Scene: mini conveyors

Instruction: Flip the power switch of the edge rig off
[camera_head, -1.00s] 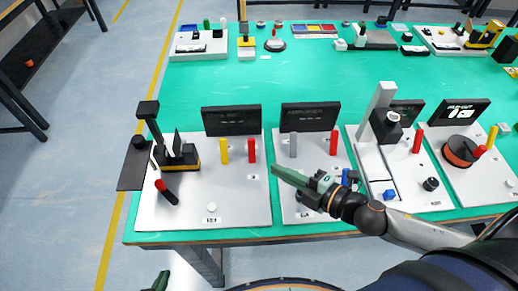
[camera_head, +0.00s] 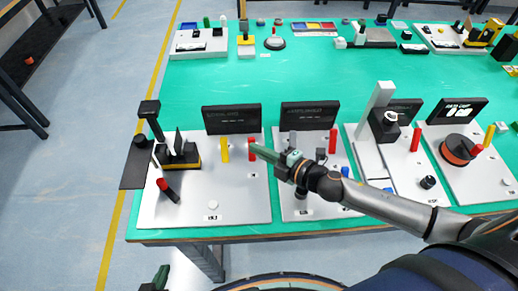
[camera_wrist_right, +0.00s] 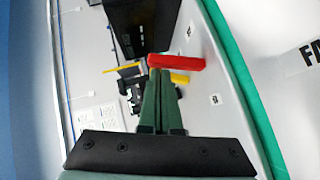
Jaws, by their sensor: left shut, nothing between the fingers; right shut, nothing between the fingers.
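The leftmost rig is a white board (camera_head: 240,205) with a black plate (camera_head: 136,160) overhanging the table's left edge; I cannot read its label. It carries a red upright lever (camera_head: 252,142), a yellow upright lever (camera_head: 224,150) and a tilted red-tipped black lever (camera_head: 168,191). I cannot tell which is the power switch. My right gripper (camera_head: 253,150) is shut and empty, its tips at the red upright lever. In the right wrist view the red lever (camera_wrist_right: 178,62) lies just past the fingertips (camera_wrist_right: 161,84); contact is unclear. My left gripper (camera_head: 160,278) is shut at the bottom edge, partly cut off.
A black display panel (camera_head: 231,119) stands behind the levers. A black-and-yellow device (camera_head: 178,155) is on the board's left. My right forearm crosses low over the neighbouring rig boards (camera_head: 320,207).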

